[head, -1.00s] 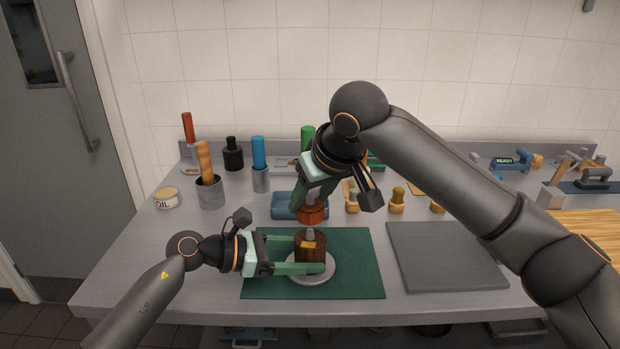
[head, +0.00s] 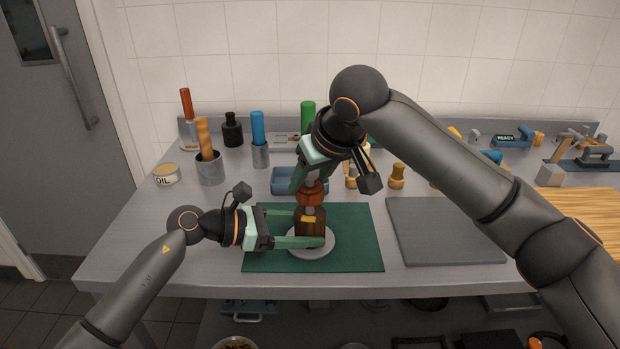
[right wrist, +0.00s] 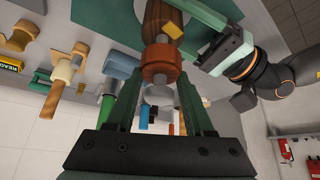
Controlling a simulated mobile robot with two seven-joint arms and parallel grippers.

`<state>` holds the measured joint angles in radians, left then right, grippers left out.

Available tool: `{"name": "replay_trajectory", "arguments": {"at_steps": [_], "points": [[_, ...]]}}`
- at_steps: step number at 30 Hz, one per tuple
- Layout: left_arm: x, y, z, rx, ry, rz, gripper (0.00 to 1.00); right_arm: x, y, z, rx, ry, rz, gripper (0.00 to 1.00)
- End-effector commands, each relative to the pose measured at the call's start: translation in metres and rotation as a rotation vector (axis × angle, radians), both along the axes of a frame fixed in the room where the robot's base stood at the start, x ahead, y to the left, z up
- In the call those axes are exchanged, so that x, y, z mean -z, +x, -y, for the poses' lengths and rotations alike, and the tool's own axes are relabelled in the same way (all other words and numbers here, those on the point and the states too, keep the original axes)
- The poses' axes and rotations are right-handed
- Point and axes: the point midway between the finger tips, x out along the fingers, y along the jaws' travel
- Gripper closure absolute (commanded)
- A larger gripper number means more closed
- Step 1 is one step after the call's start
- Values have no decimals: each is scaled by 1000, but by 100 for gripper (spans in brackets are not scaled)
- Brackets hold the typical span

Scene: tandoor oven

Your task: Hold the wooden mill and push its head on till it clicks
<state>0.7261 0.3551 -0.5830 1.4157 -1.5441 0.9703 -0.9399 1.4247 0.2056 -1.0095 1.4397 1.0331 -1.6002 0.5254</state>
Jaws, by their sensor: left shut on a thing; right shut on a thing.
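The dark wooden mill body (head: 314,226), with a yellow label, stands upright on a pale round plate (head: 297,254). My left gripper (head: 314,228) is shut around it from the left, one finger on each side. The orange-brown mill head (head: 311,198) is just above the body, held by my right gripper (head: 309,184), which reaches down from above. In the right wrist view the head (right wrist: 162,65) sits between the green fingers. A short grey neck (right wrist: 161,40) shows between head and body, so they look close but not flush.
The plate lies on a green mat (head: 358,250). A grey board (head: 446,232) lies to the right.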

Motion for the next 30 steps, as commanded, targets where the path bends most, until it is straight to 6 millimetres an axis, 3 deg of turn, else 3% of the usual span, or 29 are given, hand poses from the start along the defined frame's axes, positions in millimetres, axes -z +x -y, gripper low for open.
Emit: {"name": "replay_trajectory", "arguments": {"at_steps": [30], "points": [[0, 1, -1, -3, 0, 1, 94, 21, 0, 0, 0, -1, -1, 100]]}}
